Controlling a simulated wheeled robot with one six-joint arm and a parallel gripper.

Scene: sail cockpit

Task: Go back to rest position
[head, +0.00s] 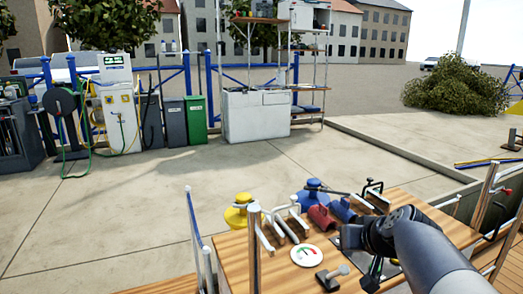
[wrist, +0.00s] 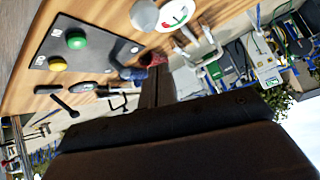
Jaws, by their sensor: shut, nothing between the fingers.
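My arm reaches in from the lower right in the head view over a wooden cockpit table (head: 232,262). My gripper (wrist: 156,78) shows in the wrist view as a dark shape with its fingers together and nothing between them. In the head view the dark wrist hides part of the table, and the fingertips are hard to make out. A red fitting (head: 321,217) stands on the table, and a red part (wrist: 152,59) appears just beyond the fingertips in the wrist view. I cannot tell whether they touch.
A round gauge (head: 306,255), a T-shaped lever (head: 332,277), a yellow winch (head: 239,212) and a blue winch (head: 314,193) crowd the table. A grey panel (wrist: 88,57) carries green (wrist: 76,39) and yellow (wrist: 57,63) buttons. Metal posts (head: 254,245) rise at the edge. Open paving lies beyond.

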